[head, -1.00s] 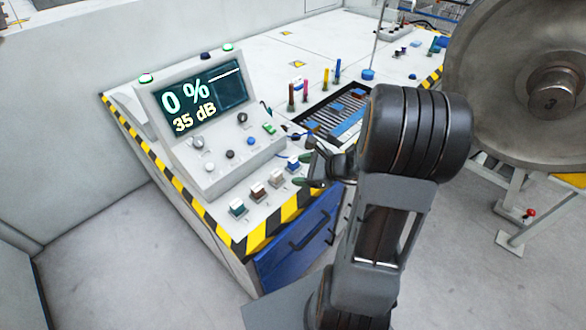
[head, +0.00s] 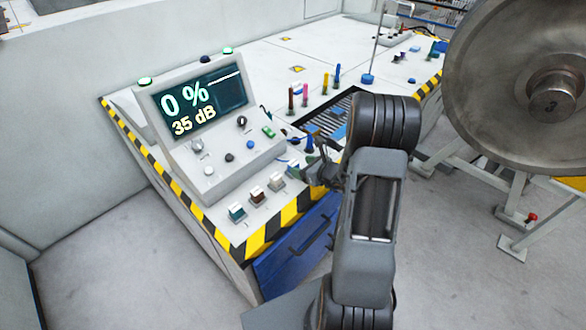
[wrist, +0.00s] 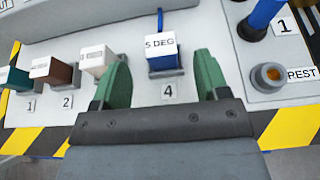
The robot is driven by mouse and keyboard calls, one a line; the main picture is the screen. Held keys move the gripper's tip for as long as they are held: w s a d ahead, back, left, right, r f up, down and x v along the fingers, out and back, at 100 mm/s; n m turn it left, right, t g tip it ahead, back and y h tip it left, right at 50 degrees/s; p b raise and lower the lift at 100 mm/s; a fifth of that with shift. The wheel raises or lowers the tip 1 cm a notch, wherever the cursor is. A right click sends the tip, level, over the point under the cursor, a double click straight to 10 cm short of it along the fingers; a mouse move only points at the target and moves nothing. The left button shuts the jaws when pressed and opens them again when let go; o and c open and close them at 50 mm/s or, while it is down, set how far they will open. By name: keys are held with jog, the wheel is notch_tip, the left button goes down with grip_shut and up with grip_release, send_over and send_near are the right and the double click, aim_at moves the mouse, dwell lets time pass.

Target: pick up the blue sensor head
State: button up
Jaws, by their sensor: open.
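The blue sensor head (wrist: 164,63), with a white top marked "5 DEG", sits in the slot marked 4 in the wrist view. A blue cable or stem shows behind it. My gripper (wrist: 161,58) is open, with one green finger on each side of the head. Gaps show between the fingers and the head, so neither appears to touch it. In the head view my gripper (head: 318,174) is at the right end of the row of heads and largely hides the blue one.
A white head (wrist: 98,60), a brown head (wrist: 57,71) and a teal head (wrist: 15,79) stand left of it. On the right are a blue-handled tool (wrist: 262,18) and a REST holder (wrist: 268,76). The console (head: 205,120) stands behind; a large wheel (head: 530,80) is at right.

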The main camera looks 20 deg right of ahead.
aim_at(293, 162)
jog(key=shift+x, duration=2.5)
jog(key=shift+r, duration=0.2)
jog(key=shift+c, duration=0.5)
jog(key=c, duration=0.9)
jog(key=shift+c, duration=0.3)
jog(key=shift+r, duration=0.1)
